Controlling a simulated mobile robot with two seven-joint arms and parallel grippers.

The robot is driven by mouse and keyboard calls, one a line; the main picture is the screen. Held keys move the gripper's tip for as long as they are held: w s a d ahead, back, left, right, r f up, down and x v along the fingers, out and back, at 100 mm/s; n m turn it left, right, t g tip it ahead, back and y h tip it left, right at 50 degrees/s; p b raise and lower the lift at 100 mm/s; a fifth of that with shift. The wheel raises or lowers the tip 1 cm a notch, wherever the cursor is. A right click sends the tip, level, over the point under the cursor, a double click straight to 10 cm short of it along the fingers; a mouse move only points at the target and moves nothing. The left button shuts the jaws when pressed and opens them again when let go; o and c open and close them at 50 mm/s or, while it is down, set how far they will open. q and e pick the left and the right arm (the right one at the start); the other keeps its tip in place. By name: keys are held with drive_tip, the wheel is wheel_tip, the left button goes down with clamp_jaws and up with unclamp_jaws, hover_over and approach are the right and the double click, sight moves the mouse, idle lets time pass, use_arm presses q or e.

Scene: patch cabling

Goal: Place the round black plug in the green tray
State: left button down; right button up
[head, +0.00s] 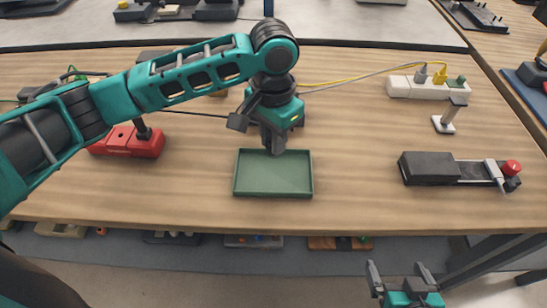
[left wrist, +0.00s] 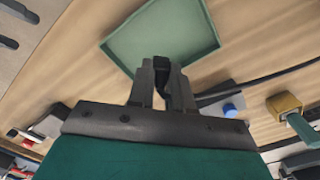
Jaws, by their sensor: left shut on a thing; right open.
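The green tray (head: 273,191) lies flat on the wooden table near its front edge and looks empty where it shows. My left gripper (head: 273,147) points down over the tray's back edge. It is shut on the round black plug, mostly hidden by the fingers; a dark part of the plug (left wrist: 162,76) shows between the fingertips in the left wrist view. The tray (left wrist: 165,38) shows beyond the fingertips there. A black cable runs from the left toward this gripper. My right gripper (head: 398,270) is open and empty, off the table's front edge.
A red box (head: 128,141) stands left of the tray. A white socket strip (head: 427,89) with grey, yellow and green plugs is at the back right. A black device with a red knob (head: 512,167) lies at the right. Table between tray and device is clear.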

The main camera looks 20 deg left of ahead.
use_arm(q)
wheel_tip(320, 180, down, 5)
drive_tip(key=shift+f+b, duration=0.1)
drive_tip(key=shift+b, duration=0.35)
drive_tip(key=shift+f, duration=0.35)
drive_tip(key=shift+f, duration=0.1)
drive_tip(key=c, duration=1)
unclamp_jaws()
drive_tip(key=shift+c, duration=0.2)
